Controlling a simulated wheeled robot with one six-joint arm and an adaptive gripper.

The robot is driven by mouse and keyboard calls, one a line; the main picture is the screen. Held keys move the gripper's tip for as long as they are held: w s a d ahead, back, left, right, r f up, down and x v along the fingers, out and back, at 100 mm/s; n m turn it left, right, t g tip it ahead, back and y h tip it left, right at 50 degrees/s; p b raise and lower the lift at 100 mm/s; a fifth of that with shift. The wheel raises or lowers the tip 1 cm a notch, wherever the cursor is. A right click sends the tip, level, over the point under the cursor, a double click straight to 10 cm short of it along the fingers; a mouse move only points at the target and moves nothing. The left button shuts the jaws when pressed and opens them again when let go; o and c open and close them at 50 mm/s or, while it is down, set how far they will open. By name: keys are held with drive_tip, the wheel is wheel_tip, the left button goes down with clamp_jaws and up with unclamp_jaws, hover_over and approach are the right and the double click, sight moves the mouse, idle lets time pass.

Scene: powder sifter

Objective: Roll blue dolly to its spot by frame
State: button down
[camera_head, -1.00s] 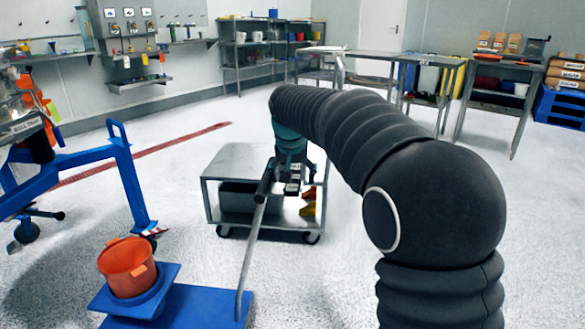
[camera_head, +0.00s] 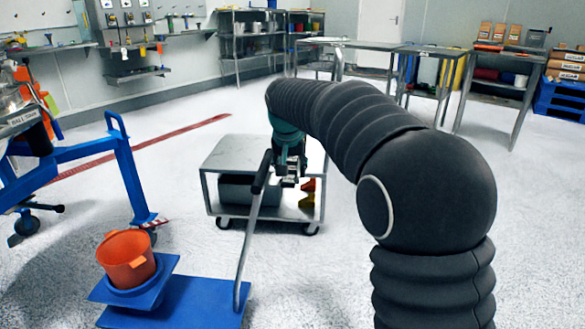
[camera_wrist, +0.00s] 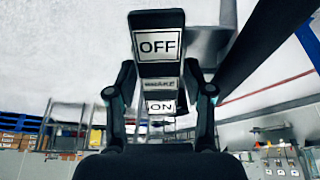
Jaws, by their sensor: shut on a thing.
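The blue dolly (camera_head: 200,305) is at the bottom of the head view, with a raised blue seat holding an orange tub (camera_head: 127,265). Its grey handle (camera_head: 247,245) rises, tilted, to a black grip. The blue frame (camera_head: 125,165) stands left of the dolly, bearing equipment, partly out of view.
A grey cart (camera_head: 232,152) with a box and yellow and red items stands beyond the handle. Grey tables (camera_head: 360,43) and shelves line the back. A red floor line (camera_head: 185,133) runs behind the frame. Open floor lies between the frame and the cart.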

drive_tip(key=shift+w+a+p, duration=0.2)
drive_tip(key=shift+a+p, duration=0.55)
drive_tip(key=shift+a, duration=1.3)
drive_tip(key=shift+w+a+p, duration=0.15)
drive_tip(key=shift+a+p, duration=0.6)
drive_tip(key=shift+a, duration=1.3)
drive_tip(key=w+a, duration=0.1)
drive_tip(key=a, duration=1)
drive_tip(key=shift+a, duration=0.15)
drive_tip(key=shift+w, duration=0.1)
drive_tip(key=shift+c, duration=1.8)
unclamp_jaws()
drive_tip(key=v, duration=1.2)
